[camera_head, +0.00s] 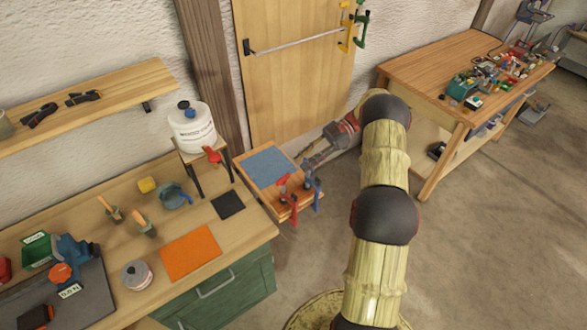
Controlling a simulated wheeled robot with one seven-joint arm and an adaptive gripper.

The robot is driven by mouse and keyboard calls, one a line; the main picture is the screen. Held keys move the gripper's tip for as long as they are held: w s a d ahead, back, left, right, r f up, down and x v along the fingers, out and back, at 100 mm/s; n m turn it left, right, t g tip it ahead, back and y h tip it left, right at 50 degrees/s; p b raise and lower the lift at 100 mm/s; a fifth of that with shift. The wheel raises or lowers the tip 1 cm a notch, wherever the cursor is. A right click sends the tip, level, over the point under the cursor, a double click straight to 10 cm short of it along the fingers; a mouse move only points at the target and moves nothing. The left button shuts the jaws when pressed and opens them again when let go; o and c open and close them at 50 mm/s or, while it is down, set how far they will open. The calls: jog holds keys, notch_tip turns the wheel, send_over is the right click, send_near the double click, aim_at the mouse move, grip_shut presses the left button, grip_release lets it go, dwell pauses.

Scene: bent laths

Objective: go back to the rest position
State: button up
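My arm reaches up from the bottom right and bends left at its far end. My gripper (308,162) is over the right side of a small wooden stand that carries a blue mat (268,166). It is close to a blue clamp (316,194) at the stand's front right corner. I cannot tell whether it touches the clamp. The fingers are small and dark here, and I cannot tell whether they are open or shut. A red clamp (283,183) is on the stand's front edge, just left of the blue one.
A workbench (236,232) at left carries an orange mat (190,252), a black mat (228,205), brushes, a tin and a vise. A white canister (193,130) stands on a small raised stand. A cluttered wooden table (425,67) is at upper right. Floor at right is clear.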

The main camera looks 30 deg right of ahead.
jog(key=shift+v, duration=1)
